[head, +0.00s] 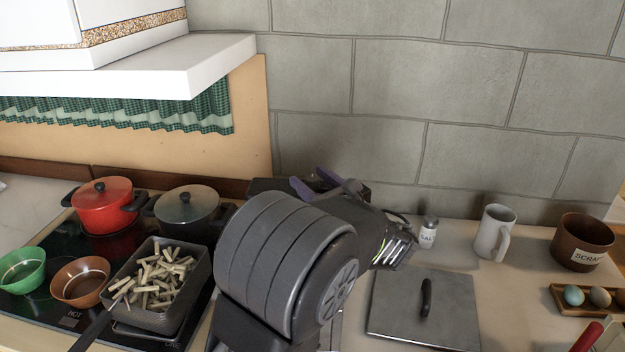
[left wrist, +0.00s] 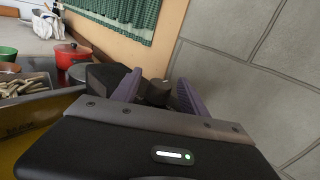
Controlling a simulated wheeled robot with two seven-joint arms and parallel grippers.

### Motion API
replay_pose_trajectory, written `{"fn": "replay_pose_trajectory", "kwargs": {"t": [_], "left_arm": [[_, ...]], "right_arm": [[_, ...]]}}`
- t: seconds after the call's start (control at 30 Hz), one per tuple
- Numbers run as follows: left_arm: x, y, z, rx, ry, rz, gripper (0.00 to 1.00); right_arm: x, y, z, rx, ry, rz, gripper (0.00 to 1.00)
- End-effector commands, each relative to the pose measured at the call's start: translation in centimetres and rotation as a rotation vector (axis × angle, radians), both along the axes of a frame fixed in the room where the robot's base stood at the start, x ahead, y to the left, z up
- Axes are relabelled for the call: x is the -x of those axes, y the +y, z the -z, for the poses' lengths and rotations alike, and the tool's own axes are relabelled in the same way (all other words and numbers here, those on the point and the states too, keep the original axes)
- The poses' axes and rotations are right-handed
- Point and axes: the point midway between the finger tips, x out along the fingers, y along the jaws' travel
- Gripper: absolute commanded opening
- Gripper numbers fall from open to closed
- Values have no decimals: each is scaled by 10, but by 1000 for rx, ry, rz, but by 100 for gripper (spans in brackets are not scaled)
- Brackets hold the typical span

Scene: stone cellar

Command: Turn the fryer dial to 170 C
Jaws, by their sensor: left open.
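My left gripper (head: 309,178) reaches to the back of the counter, and my own arm covers much of the fryer. Its two purple fingers also show in the left wrist view (left wrist: 160,77), spread apart. A black box (head: 262,186), seemingly the fryer's control head, stands against the wall and shows beside the fingers in the left wrist view (left wrist: 103,75). A dark round part (left wrist: 156,92), perhaps the dial, shows between the fingers; I cannot tell whether they touch it. No scale or pointer is readable. My right gripper is not in view.
A dark basket of fries (head: 160,285), a red pot (head: 103,205), a grey-lidded pot (head: 187,207) and two bowls stand left. A metal lid (head: 450,310), salt shaker (head: 429,233), mug (head: 493,235) and scraps pot (head: 581,243) stand right. The stone wall is close behind.

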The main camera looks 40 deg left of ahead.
Motion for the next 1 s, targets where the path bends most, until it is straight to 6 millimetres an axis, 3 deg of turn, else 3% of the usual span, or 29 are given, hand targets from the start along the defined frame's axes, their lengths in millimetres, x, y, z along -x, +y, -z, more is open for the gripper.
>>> {"fn": "replay_pose_trajectory", "kwargs": {"t": [0.17,0.77,1.0], "left_arm": [[0,0,0,0,0,0,49],[0,0,0,1,0,0,0],[0,0,0,1,0,1,0]], "right_arm": [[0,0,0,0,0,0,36],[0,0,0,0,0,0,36],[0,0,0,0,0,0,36]]}}
